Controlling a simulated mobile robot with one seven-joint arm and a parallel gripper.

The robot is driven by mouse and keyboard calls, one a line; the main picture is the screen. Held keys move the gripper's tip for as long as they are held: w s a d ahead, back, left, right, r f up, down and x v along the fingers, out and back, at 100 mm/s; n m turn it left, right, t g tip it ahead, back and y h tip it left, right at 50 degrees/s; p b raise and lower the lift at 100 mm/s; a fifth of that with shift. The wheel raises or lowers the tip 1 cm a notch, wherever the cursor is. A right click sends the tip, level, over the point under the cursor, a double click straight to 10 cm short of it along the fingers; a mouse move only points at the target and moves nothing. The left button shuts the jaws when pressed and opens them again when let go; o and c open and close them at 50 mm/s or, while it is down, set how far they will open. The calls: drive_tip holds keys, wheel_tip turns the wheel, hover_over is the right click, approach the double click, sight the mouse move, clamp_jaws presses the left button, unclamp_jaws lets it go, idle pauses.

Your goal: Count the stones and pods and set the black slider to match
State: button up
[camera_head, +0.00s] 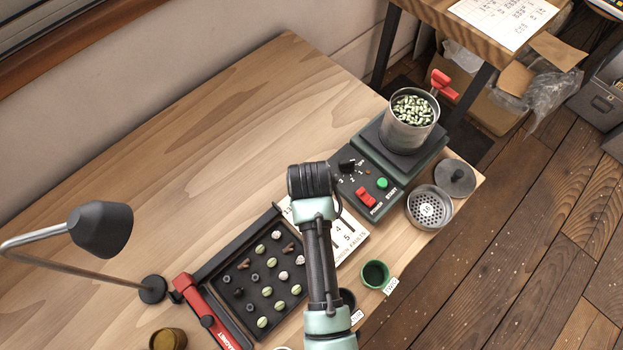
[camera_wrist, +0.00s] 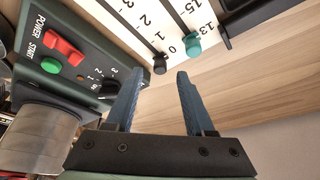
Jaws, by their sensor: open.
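The black slider (camera_wrist: 160,65) is a small knob in a slot on a white number card (camera_wrist: 130,22), beside the 0 mark. My gripper (camera_wrist: 160,78) is open, with its two blue fingers just short of the black slider and one to each side; nothing is between them. In the head view the fingertips are hidden behind my wrist. A black tray (camera_head: 222,262) holds loose pieces in rows: green beans (camera_head: 262,250), pale beans (camera_head: 284,275), dark grey lumps like stones (camera_head: 239,292) and brown pod-like pieces (camera_head: 243,264).
A teal slider (camera_wrist: 193,46) stands close beside the black one, near 13. A control box (camera_head: 365,185) with red and green buttons carries a bean-filled canister (camera_head: 408,122). A red magnet bar (camera_head: 205,315), lamp (camera_head: 100,228) and green cup (camera_head: 375,274) surround the tray.

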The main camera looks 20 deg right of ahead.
drive_tip(key=shift+x, duration=1.8)
clamp_jaws()
